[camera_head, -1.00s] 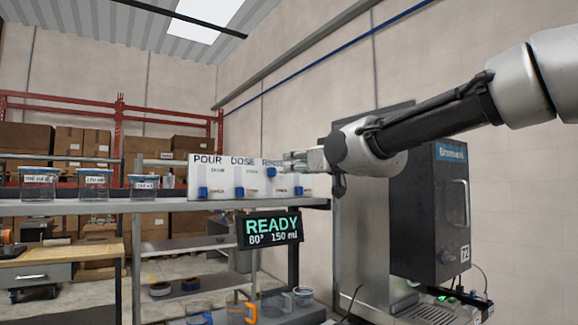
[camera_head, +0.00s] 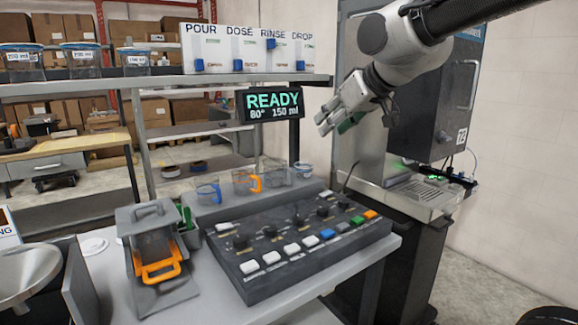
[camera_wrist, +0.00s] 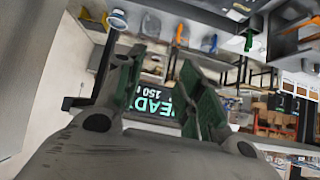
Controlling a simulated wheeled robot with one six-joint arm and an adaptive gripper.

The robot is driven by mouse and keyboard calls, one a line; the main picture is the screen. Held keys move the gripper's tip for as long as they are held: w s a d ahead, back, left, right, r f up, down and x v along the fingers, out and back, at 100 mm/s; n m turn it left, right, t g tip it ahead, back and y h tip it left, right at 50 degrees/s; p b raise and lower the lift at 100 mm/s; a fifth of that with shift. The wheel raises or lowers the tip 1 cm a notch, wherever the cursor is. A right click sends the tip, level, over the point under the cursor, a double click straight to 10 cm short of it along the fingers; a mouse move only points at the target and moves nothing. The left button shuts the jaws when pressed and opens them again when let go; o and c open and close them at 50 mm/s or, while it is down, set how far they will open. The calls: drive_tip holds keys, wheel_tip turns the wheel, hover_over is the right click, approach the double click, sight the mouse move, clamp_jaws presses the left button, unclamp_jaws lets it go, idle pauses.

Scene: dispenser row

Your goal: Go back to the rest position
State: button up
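My gripper (camera_head: 336,124) hangs in free air in the head view, right of the black READY display (camera_head: 268,104) and above the control panel, pointing down and left. In the wrist view its two green-padded fingers (camera_wrist: 165,75) stand apart with nothing held between them. The white dispenser row (camera_head: 248,48) sits on the upper shelf, left of my arm, labelled POUR, DOSE, RINSE, DROP. The RINSE blue tab (camera_head: 271,44) sits higher than the others. My gripper touches nothing visible.
A control panel (camera_head: 300,243) with knobs and coloured buttons lies on the bench below. Behind it stand clear jugs, one with an orange handle (camera_head: 247,183). A dark machine (camera_head: 434,105) stands close behind my arm. Lidded jars (camera_head: 80,59) line the shelf at left.

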drive_tip(key=s+d+f+m+g+h, duration=0.2)
drive_tip(key=s+d+f, duration=0.4)
drive_tip(key=s+d, duration=0.5)
drive_tip(key=s+d+f+m+g+h, duration=0.2)
drive_tip(key=s+d+f, duration=0.5)
drive_tip(key=s+d, duration=0.5)
drive_tip(key=d+m+h, duration=0.1)
drive_tip(key=d+m, duration=0.1)
drive_tip(key=d, duration=0.1)
drive_tip(key=shift+s+h, duration=0.25)
drive_tip(key=shift+h, duration=0.05)
idle(0.7)
